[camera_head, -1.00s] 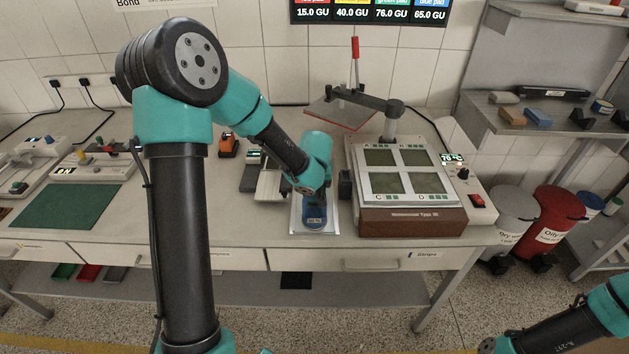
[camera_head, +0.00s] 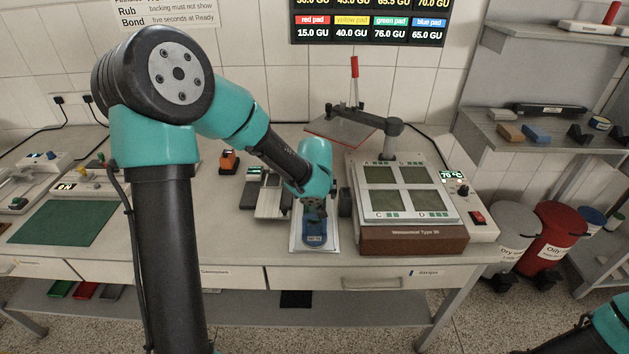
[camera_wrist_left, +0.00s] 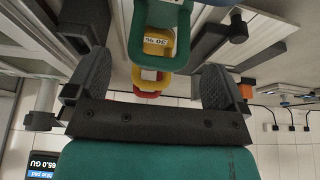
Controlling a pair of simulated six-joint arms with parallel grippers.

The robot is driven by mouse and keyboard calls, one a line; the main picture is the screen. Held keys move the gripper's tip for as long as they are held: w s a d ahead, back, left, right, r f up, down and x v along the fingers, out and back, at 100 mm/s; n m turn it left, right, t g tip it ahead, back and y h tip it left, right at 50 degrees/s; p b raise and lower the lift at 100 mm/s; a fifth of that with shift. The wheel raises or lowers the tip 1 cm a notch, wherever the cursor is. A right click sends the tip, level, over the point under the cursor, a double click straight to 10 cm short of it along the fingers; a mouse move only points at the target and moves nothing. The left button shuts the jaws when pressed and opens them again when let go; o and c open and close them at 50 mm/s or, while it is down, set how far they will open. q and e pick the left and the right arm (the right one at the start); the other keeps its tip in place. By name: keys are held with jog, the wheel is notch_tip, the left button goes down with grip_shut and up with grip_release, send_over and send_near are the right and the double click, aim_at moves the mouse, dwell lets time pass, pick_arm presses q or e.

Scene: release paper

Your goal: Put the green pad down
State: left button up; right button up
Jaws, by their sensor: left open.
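The green pad (camera_wrist_left: 160,12) shows at the top of the left wrist view as a green frame-like shape, with blue above it. A yellow pad (camera_wrist_left: 157,48) and a red pad (camera_wrist_left: 145,92) show beyond it. My left gripper (camera_wrist_left: 155,82) is open, its dark fingers wide apart on either side of the pads; I see no finger touching the green pad. In the head view my left wrist hangs over a light tray (camera_head: 294,246), where a blue pad (camera_head: 314,241) shows in front. The other pads are hidden there. My right gripper is out of view; only its arm shows at the lower right.
A hot plate unit (camera_head: 413,240) with a windowed top plate stands right of the tray, its lever (camera_head: 355,70) raised behind. A dark block (camera_head: 345,201) sits between them. A green mat (camera_head: 65,222) lies clear at the left.

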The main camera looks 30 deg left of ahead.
pick_arm(q)
jog(key=v, duration=0.7)
jog(key=shift+r, duration=0.3)
